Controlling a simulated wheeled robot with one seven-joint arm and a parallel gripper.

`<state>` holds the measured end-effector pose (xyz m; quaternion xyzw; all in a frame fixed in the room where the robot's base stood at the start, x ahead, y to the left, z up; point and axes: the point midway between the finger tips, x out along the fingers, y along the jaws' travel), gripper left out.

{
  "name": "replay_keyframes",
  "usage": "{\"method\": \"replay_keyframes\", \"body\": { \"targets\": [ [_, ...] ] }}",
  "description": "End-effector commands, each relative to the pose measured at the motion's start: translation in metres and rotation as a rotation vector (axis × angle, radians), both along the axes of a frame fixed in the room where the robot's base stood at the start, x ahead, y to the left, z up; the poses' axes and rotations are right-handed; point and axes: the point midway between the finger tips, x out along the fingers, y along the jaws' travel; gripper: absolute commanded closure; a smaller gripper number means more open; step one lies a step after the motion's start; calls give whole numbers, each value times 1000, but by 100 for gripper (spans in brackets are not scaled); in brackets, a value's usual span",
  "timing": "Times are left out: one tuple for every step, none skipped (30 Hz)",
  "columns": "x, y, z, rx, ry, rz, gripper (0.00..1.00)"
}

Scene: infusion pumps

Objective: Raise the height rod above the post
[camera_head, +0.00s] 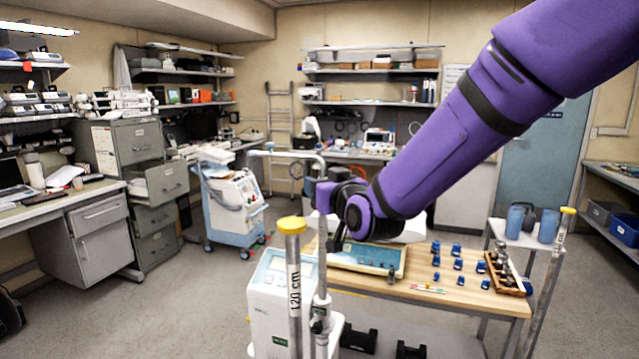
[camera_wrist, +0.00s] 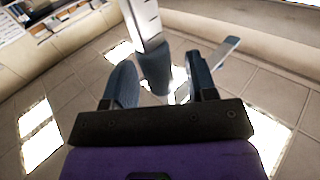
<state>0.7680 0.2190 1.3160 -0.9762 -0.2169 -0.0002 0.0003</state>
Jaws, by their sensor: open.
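A grey metal post with a yellow cap and a "120 cm" label (camera_head: 295,285) stands upright in the front centre. A thinner metal rod with a bent horizontal top (camera_head: 320,215) rises close beside it on the right. My gripper (camera_head: 335,243) is just right of this rod; the fingers are dark and small there, so contact cannot be told. In the wrist view my gripper (camera_wrist: 160,78) is open, with one finger on each side. A pale rod with dark marks (camera_wrist: 145,22) and a dark rounded end shows between and beyond the fingers; they look apart from it.
A white pump unit (camera_head: 268,305) stands behind the post. Another yellow-capped pole (camera_head: 552,265) stands at right.

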Motion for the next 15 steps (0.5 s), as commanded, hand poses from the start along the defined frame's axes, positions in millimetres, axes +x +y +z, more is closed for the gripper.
{"method": "replay_keyframes", "body": {
  "targets": [
    [-9,-4,0,-1,0,0,48],
    [-14,-7,1,-1,0,0,48],
    [-21,-10,1,-1,0,0,48],
    [-27,-13,1,0,-1,0,48],
    [-32,-15,1,-1,-3,0,48],
    [-39,-18,1,-1,-2,0,48],
    [-44,-21,1,-1,-3,0,48],
    [-49,-23,1,-1,-2,0,48],
    [-54,-26,1,0,-1,0,48],
    [-58,-28,0,0,-1,0,48],
    [-62,-29,1,0,-2,0,48],
    [-66,-31,1,0,-1,0,48],
    [-69,-32,0,0,-1,0,48],
    [-71,-34,0,0,-1,0,48],
    [-74,-35,1,1,-2,0,48]
  ]
}}
